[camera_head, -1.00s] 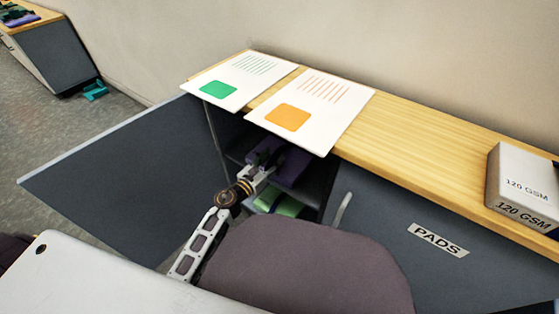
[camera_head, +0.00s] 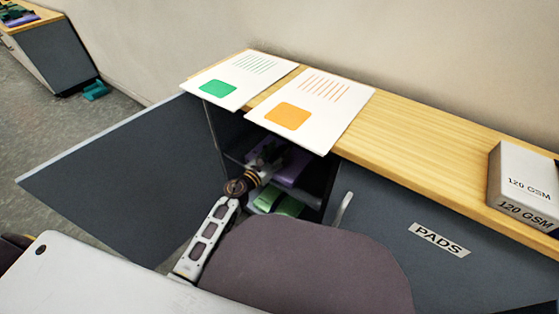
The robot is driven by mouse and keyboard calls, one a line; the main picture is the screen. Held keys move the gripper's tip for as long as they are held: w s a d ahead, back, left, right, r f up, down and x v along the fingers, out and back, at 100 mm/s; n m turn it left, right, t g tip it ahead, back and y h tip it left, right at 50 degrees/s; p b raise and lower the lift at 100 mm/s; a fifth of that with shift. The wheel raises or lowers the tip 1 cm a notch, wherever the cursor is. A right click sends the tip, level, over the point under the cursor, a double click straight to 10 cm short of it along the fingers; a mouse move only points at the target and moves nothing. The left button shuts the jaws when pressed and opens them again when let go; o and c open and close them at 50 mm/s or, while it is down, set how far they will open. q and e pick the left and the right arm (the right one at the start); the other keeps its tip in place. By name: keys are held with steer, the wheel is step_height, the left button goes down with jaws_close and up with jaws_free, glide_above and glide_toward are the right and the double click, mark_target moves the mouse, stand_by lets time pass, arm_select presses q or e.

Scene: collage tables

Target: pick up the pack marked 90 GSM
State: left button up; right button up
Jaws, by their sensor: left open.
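No pack with a readable 90 GSM mark shows. A white pack marked 120 GSM (camera_head: 522,182) stands on the wooden cabinet top at the far right. My left gripper (camera_head: 270,154) is open and reaches into the open cabinet, in front of a purple item (camera_head: 293,170) on a shelf. I cannot tell whether it touches the item. A green item (camera_head: 290,207) lies lower in the cabinet, partly hidden by my arm. Any marks on these items are too small or hidden to read. My right gripper is out of view.
The open cabinet door (camera_head: 120,180) stands out to the left. A closed door labelled PADS (camera_head: 438,240) is on the right. Two printed sheets, green (camera_head: 240,82) and orange (camera_head: 318,110), overhang the top (camera_head: 415,145). Another cabinet (camera_head: 55,62) stands far left.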

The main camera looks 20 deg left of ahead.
arm_select(q)
steer(key=shift+w+d, duration=0.15)
steer(key=shift+w, duration=0.25)
jaws_close()
stand_by(0.4)
steer(key=shift+r, duration=0.15)
stand_by(0.3)
